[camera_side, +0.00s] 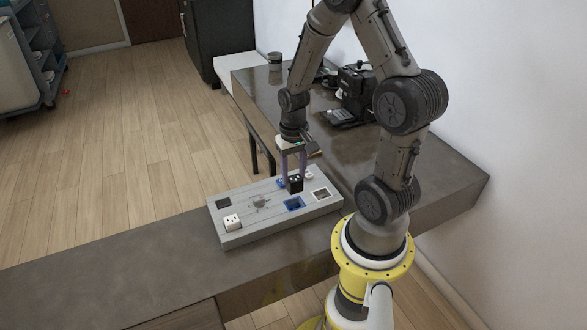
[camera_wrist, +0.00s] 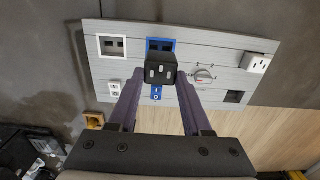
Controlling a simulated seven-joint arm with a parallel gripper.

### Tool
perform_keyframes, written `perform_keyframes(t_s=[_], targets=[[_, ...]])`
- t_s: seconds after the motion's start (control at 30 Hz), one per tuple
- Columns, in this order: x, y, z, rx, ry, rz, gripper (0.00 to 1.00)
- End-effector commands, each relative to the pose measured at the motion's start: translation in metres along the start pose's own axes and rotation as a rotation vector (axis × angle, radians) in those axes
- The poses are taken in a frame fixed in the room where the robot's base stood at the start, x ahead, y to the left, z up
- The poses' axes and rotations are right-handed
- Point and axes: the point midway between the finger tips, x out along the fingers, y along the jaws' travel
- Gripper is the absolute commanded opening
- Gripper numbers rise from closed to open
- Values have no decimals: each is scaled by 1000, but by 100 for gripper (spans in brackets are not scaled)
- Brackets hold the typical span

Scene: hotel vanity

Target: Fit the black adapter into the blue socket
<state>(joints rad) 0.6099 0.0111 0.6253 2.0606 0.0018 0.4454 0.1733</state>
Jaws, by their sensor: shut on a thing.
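The black adapter (camera_side: 295,185) is held between the fingertips of my gripper (camera_side: 293,174), above the grey panel (camera_side: 270,222). In the wrist view the adapter (camera_wrist: 161,69) shows its pronged or slotted face between the purple fingers of my gripper (camera_wrist: 161,84). The blue socket (camera_side: 294,204) is a blue-framed recess near the panel's front edge in the side view, just in front of the adapter. In the wrist view the blue socket (camera_wrist: 152,41) lies just beyond the adapter, which covers its lower part. Whether the adapter touches the panel cannot be told.
The panel also carries a white-framed recess (camera_side: 321,194), a grey knob (camera_side: 259,202), a white outlet block (camera_side: 233,222), a dark recess (camera_side: 222,204) and a blue switch (camera_wrist: 156,93). A black machine (camera_side: 356,88) stands farther back on the counter. The counter left of the panel is clear.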

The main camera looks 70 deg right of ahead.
Motion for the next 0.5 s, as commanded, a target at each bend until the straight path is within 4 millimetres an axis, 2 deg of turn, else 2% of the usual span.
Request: perform_keyframes(t_s=[0.5], targets=[[24,0,-1,0,0,0,0]])
